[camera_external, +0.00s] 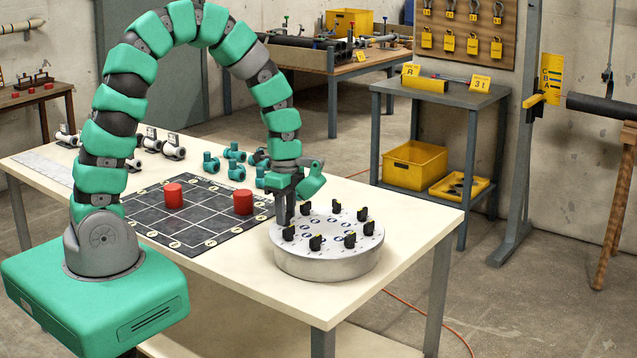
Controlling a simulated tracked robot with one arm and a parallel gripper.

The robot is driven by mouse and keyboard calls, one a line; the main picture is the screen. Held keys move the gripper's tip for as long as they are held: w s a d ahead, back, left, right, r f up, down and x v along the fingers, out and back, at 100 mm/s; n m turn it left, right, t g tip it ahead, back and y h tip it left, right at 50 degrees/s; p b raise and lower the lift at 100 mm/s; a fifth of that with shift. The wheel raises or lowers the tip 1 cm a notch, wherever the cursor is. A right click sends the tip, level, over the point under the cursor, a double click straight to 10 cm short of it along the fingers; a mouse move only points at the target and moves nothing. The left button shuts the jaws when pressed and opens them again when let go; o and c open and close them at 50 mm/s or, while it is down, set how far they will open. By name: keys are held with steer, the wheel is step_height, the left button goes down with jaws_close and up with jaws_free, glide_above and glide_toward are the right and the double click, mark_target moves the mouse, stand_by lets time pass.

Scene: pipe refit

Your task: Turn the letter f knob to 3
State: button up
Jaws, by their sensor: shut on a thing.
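A round grey panel (326,264) sits on the front right of the white table and carries a ring of small black knobs (350,240) with blue-and-white round marks beside them. The letters and numbers are too small to read, so I cannot tell which knob is f or where it points. My gripper (285,218) reaches down at the panel's left back edge and is shut on a knob there. The jaws hide that knob. A black knob (289,233) stands just in front of the jaws, and another (306,209) stands just to their right.
A black grid mat (190,232) with two red cylinders (173,195) (243,202) lies left of the panel. Green pipe fittings (236,172) and grey-white fittings (174,147) stand behind it. The table (420,212) is clear to the panel's right.

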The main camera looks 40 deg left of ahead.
steer(key=shift+m+p, duration=0.3)
steer(key=shift+m, duration=0.5)
steer(key=o, duration=1)
steer(key=shift+c, duration=0.2)
step_height(320, 180, up, 14)
steer(key=shift+f, duration=0.15)
